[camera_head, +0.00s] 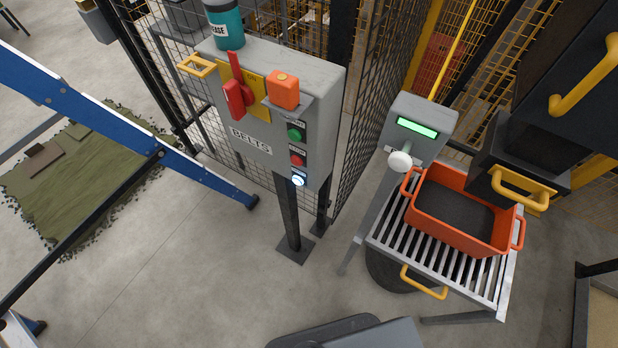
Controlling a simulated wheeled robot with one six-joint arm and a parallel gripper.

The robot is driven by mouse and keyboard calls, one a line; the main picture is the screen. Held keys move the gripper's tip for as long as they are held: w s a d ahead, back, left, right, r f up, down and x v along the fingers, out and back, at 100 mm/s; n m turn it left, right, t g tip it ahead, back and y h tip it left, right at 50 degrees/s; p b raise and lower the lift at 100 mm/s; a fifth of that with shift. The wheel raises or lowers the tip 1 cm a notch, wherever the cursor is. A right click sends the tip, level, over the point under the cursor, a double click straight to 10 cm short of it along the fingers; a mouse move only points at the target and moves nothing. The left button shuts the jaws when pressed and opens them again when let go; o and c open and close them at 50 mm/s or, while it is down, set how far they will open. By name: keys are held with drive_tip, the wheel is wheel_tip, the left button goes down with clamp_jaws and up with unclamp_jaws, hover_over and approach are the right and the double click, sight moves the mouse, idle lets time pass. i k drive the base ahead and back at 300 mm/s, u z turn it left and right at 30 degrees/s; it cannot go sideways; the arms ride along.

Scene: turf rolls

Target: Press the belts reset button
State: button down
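The grey control box labelled BELTS (251,141) stands on a post in the upper middle of the head view. Its right side of the front has a column of buttons: a green one (296,132) on top, a red one (298,158) below it, and a lit white-blue one (299,180) at the bottom. The small labels beside the buttons are too small to read, so I cannot tell from text which is reset. A red switch handle (236,98) on a yellow plate and an orange block (284,90) sit above. My gripper is not in view.
A teal GREASE can (225,25) stands on the box. To the right are a roller table (390,229) with an orange crate (460,238) and a grey post with a green display (417,127). Mesh fencing stands behind; a blue frame (110,115) is left.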

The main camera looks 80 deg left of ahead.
sight(296, 180)
drive_tip(key=k, duration=1.7)
drive_tip(key=u, duration=1.85)
drive_tip(key=i, duration=0.5)
